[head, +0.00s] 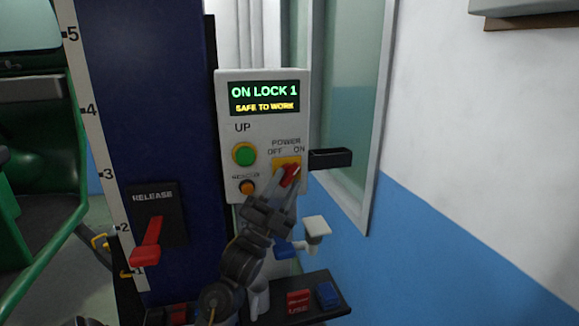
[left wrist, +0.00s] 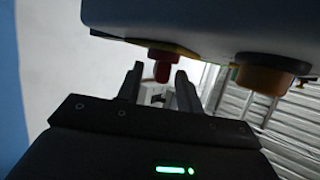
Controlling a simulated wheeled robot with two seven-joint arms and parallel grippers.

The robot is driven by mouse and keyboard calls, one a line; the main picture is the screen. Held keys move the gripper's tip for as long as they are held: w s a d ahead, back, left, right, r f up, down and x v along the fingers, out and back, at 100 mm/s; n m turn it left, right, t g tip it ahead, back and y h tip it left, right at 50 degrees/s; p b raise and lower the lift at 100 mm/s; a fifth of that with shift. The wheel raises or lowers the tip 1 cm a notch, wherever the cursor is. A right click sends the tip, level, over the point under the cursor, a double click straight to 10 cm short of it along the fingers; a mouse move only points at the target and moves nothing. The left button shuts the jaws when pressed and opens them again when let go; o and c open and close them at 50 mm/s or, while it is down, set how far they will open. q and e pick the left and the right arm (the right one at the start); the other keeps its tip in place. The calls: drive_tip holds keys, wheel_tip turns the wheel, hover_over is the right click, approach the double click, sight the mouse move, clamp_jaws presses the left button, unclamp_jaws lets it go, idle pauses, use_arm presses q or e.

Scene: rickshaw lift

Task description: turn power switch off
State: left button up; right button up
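The power switch is a red knob (head: 290,174) on a yellow plate on the grey control box (head: 264,126). It is tilted toward the ON label at upper right. My left gripper (head: 287,183) comes up from below and is at the knob. In the left wrist view the red knob (left wrist: 162,69) is between the two fingertips (left wrist: 159,76), with visible gaps at its sides, so the gripper is open around it. The head view does not show clearly whether a finger touches the knob. My right gripper is not in view.
The box display (head: 264,98) reads "ON LOCK 1, SAFE TO WORK". A green button (head: 244,154) and an orange button (head: 247,187) sit left of the switch. A red release lever (head: 148,242) is on the blue column (head: 150,100). A black bracket (head: 331,158) juts out right.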

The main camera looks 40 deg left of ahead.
use_arm(q)
drive_tip(key=shift+w+r, duration=0.4)
drive_tip(key=shift+r, duration=0.25)
drive_tip(key=shift+w+r+p, duration=0.3)
drive_tip(key=shift+w+p, duration=0.1)
drive_tip(key=shift+w, duration=0.25)
drive_tip(key=shift+s, duration=0.1)
clamp_jaws()
